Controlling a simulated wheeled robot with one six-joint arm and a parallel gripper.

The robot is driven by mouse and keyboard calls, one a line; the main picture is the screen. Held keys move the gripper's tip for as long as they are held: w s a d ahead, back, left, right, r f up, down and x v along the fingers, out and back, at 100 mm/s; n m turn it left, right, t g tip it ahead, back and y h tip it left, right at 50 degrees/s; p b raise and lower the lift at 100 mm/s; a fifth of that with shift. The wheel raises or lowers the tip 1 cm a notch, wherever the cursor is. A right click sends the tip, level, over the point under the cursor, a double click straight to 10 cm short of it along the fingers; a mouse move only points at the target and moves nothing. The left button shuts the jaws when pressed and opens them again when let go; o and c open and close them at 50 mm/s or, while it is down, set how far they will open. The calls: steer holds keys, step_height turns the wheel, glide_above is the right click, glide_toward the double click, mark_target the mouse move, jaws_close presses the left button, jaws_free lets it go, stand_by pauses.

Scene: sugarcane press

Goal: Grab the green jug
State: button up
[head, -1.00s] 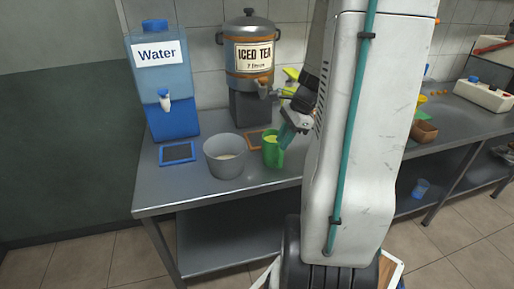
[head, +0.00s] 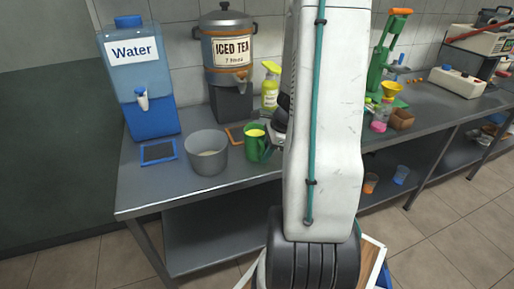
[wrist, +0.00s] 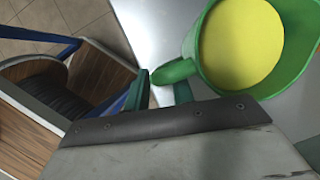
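The green jug (head: 254,146) stands upright on the steel counter (head: 140,192), right of a grey pot. In the wrist view the jug (wrist: 200,47) fills the upper right, with yellow contents and its handle (wrist: 174,71) pointing left. My gripper (wrist: 161,92) has two dark green fingers with a gap between them, close to the handle. The fingers look open. I cannot tell whether the handle lies between them or touches one. In the head view my gripper (head: 270,143) is at the jug's right side, largely hidden by my arm.
The grey pot (head: 206,153) stands close to the jug's left. Behind are the iced tea dispenser (head: 229,65), a yellow spray bottle (head: 270,86) and the water dispenser (head: 142,85). A green press (head: 387,60) stands farther right. The counter's front left is clear.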

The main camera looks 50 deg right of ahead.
jaws_close()
steer(key=shift+r, duration=0.25)
